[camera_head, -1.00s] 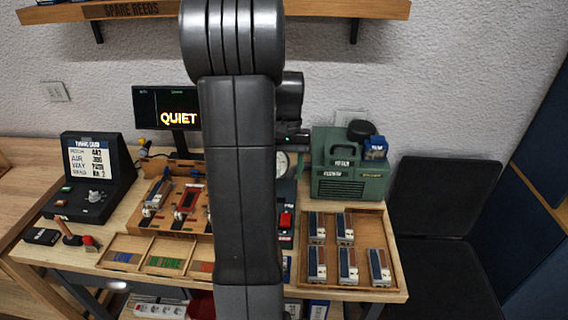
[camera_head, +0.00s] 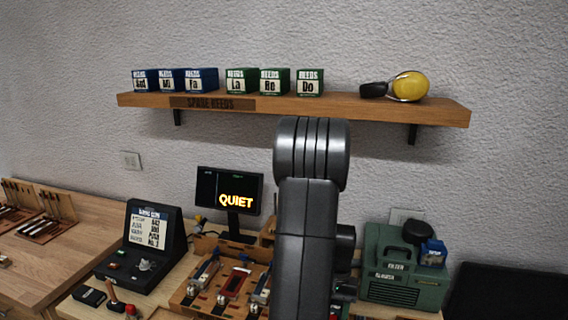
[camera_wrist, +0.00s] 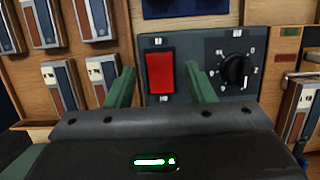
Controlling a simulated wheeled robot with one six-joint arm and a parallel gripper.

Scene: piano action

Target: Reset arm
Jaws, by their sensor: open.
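My gripper (camera_wrist: 162,88) shows in the wrist view with its two green fingers spread apart and nothing between them. Beyond the fingers is a dark panel with a red rocker switch (camera_wrist: 160,72) and a black dial (camera_wrist: 236,71). I cannot tell whether the fingers touch the panel. In the head view my arm stands upright in front of the bench, and its gripper end is hidden behind the arm links.
A shelf (camera_head: 300,107) with blue and green reed boxes and yellow ear protectors (camera_head: 409,86) is on the wall. On the bench are a QUIET display (camera_head: 229,190), a tuning console (camera_head: 140,245), a wooden rack (camera_head: 215,298) and a green filter machine (camera_head: 400,270).

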